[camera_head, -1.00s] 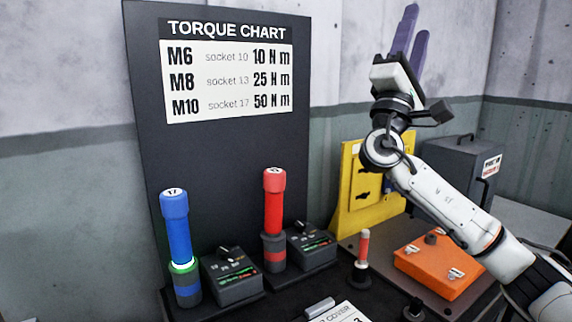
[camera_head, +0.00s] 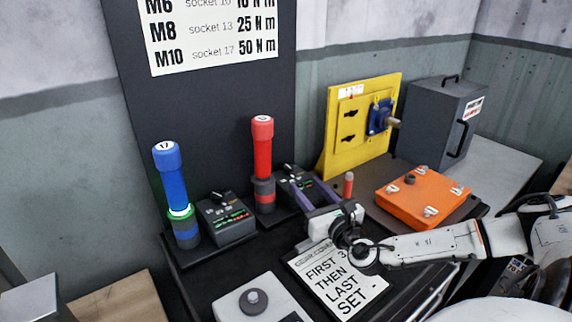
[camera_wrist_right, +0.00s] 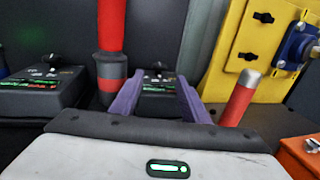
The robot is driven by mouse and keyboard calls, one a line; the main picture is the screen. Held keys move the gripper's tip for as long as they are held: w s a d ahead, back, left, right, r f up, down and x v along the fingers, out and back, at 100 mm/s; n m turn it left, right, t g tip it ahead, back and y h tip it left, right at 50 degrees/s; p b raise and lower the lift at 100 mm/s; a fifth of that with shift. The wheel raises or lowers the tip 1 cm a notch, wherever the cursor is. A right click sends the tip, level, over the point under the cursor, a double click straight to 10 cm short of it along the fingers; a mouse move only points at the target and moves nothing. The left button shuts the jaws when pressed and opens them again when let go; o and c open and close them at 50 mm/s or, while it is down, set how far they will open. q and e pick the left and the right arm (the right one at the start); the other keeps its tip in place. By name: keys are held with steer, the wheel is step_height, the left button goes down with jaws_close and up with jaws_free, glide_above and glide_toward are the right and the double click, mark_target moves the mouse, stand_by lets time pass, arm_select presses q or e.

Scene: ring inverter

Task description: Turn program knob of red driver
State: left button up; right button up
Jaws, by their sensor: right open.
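The red driver (camera_head: 262,150) stands upright in its holder at the back of the bench, and also shows in the right wrist view (camera_wrist_right: 110,30). Its dark control box (camera_head: 287,172) is just to its right, with a small knob (camera_wrist_right: 157,67) on top and green lit text. My right gripper (camera_head: 304,182) is open with two purple fingers. It points toward this box from the front; in the wrist view the box shows between the fingers (camera_wrist_right: 160,85). I cannot tell whether they touch it. The fingers partly hide the box in the head view. My left gripper is not in view.
A blue driver (camera_head: 170,180) with its own control box (camera_head: 226,217) stands to the left.

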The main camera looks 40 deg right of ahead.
mark_target(291, 169)
steer(key=x, duration=1)
steer(key=shift+f, duration=0.15)
